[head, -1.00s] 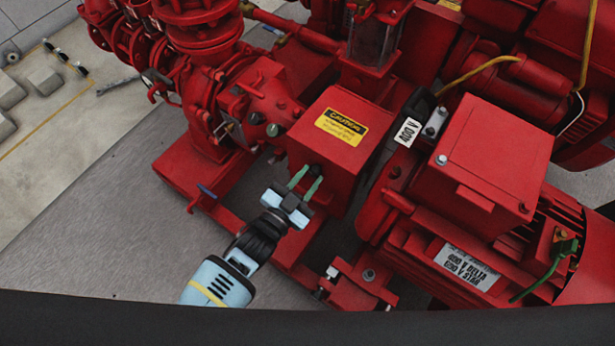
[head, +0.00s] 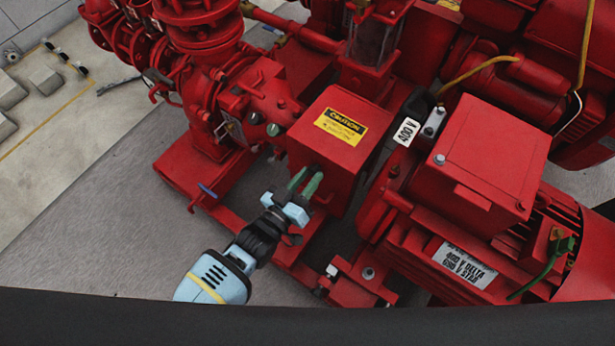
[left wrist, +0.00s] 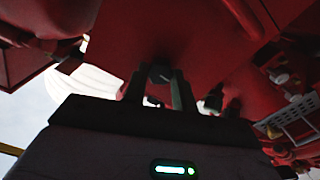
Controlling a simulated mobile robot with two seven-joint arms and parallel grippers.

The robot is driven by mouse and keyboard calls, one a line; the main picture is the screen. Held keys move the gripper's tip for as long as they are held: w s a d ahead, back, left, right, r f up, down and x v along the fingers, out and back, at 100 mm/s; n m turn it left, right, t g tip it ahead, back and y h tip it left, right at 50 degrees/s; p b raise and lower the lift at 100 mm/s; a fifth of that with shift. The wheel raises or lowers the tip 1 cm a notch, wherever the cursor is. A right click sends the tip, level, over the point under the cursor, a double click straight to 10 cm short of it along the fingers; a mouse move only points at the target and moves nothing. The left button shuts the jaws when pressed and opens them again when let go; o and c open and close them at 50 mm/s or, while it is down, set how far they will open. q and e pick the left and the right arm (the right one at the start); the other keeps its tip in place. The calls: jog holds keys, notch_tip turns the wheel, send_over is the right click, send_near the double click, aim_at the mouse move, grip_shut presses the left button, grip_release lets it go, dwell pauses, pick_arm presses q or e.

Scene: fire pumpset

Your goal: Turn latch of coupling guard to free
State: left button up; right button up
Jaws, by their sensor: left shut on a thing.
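The coupling guard (head: 328,150) is a red box with a yellow caution label (head: 341,127) on top, between the pump and the motor. Its latch (left wrist: 160,73) shows in the left wrist view as a small dark knob on the red face, between my fingertips. In the head view my fingers hide the latch. My left gripper (head: 306,181), with green fingers, is shut on the latch at the guard's near face. It also shows in the left wrist view (left wrist: 159,88). My right gripper is not in view.
The red motor and its terminal box (head: 483,165) stand to the right of the guard. The red pump and piping (head: 200,100) stand to the left. A red base rail (head: 245,225) runs below my gripper. Grey floor (head: 90,230) lies open at the left.

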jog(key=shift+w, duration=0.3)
pick_arm(q)
jog(key=o, duration=0.7)
jog(key=shift+o, duration=1.4)
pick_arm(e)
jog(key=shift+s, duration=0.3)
pick_arm(q)
jog(key=p+v, duration=0.2)
jog(key=v, duration=0.5)
jog(key=shift+s+a, duration=0.25)
jog(key=shift+s, duration=0.1)
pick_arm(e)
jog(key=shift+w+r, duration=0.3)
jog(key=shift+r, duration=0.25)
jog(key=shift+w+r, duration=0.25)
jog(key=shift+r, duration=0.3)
